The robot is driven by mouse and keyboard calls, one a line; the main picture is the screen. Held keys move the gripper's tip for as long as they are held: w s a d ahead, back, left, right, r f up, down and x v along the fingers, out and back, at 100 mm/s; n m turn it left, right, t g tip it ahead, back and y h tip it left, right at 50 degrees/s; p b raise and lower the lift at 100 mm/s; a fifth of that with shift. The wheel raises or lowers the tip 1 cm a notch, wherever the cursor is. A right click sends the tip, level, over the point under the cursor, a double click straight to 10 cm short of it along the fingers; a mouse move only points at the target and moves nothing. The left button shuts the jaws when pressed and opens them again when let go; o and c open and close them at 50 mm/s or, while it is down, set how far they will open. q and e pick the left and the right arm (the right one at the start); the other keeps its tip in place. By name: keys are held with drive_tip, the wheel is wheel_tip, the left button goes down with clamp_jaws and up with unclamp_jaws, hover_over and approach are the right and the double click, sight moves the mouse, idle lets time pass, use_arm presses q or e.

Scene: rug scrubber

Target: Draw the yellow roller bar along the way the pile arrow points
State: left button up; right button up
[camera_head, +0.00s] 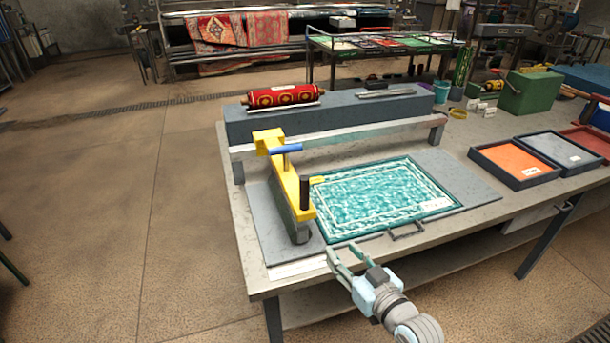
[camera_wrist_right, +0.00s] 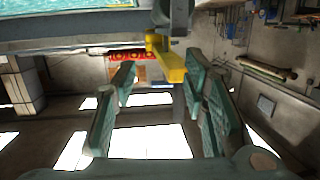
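The yellow roller bar (camera_head: 287,182) lies across the left end of the wet teal rug (camera_head: 372,197), with a dark roller end at its near side. It carries a black upright handle (camera_head: 304,192) and a blue crosswise grip (camera_head: 286,149). The rug lies on a grey board (camera_head: 465,184); a white label (camera_head: 436,204) is on its near right part, its marking too small to read. My right gripper (camera_head: 342,250) is open and empty at the table's near edge, apart from the bar. In the right wrist view, the bar (camera_wrist_right: 168,62) shows beyond the spread fingers (camera_wrist_right: 157,85). My left gripper is out of view.
A grey raised beam (camera_head: 325,113) with a red patterned roll (camera_head: 284,95) stands behind the rug. A metal handle (camera_head: 406,231) sticks out at the board's near edge. Orange (camera_head: 515,160) and grey (camera_head: 558,151) trays stand right.

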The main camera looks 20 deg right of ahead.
drive_tip(key=n+t+y, duration=0.1)
drive_tip(key=t+y, duration=0.1)
approach(307, 193)
drive_tip(key=x, duration=1.1)
drive_tip(key=shift+w+r+b, duration=0.1)
drive_tip(key=shift+b, duration=0.25)
drive_tip(key=shift+c, duration=0.6)
clamp_jaws()
